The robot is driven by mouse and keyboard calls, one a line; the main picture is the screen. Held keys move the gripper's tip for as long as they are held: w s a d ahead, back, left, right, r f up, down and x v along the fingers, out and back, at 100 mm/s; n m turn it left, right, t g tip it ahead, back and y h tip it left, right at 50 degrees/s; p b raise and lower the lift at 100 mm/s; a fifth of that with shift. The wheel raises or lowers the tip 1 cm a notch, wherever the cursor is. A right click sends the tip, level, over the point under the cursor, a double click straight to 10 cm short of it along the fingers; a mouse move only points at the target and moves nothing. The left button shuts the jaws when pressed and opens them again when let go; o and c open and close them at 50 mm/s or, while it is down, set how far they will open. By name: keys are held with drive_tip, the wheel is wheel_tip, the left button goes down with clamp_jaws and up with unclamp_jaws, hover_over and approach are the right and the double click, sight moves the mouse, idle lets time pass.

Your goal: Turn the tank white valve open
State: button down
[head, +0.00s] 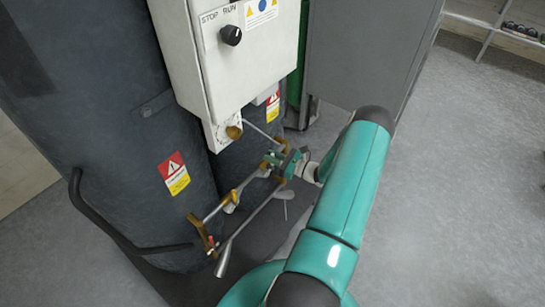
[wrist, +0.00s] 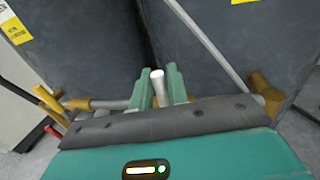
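The white valve handle (wrist: 158,88) stands between the two green fingers of my gripper (wrist: 161,84) in the wrist view. The fingers are close together and the handle fills the gap, so my gripper looks shut on it. Its lower part is hidden behind the dark gripper body. In the head view my gripper (head: 284,164) is at the brass-and-grey pipework (head: 248,218) in front of the dark tanks (head: 115,100). The held handle cannot be made out clearly there.
A white control box (head: 225,60) with a black STOP/RUN knob (head: 231,35) hangs above the pipes. A black curved rail (head: 110,230) is at the lower left. A grey cabinet (head: 365,50) stands behind. The floor (head: 460,190) on the right is clear.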

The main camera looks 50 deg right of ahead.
drive_tip(key=shift+d, duration=0.2)
drive_tip(key=d+f+m+t+h, duration=0.1)
drive_tip(key=d+m, duration=0.4)
drive_tip(key=m, duration=0.8)
drive_tip(key=shift+w+d+f+t, duration=0.15)
drive_tip(key=shift+d+f+t, duration=0.35)
drive_tip(key=shift+f, duration=0.9)
drive_tip(key=shift+a, duration=0.15)
drive_tip(key=c, duration=1.4)
unclamp_jaws()
drive_tip(key=shift+h, duration=0.3)
drive_tip(key=shift+c, duration=0.2)
drive_tip(key=shift+r, duration=0.1)
drive_tip(key=v, duration=1.3)
drive_tip(key=shift+s+f, duration=0.25)
drive_tip(key=shift+s, duration=0.05)
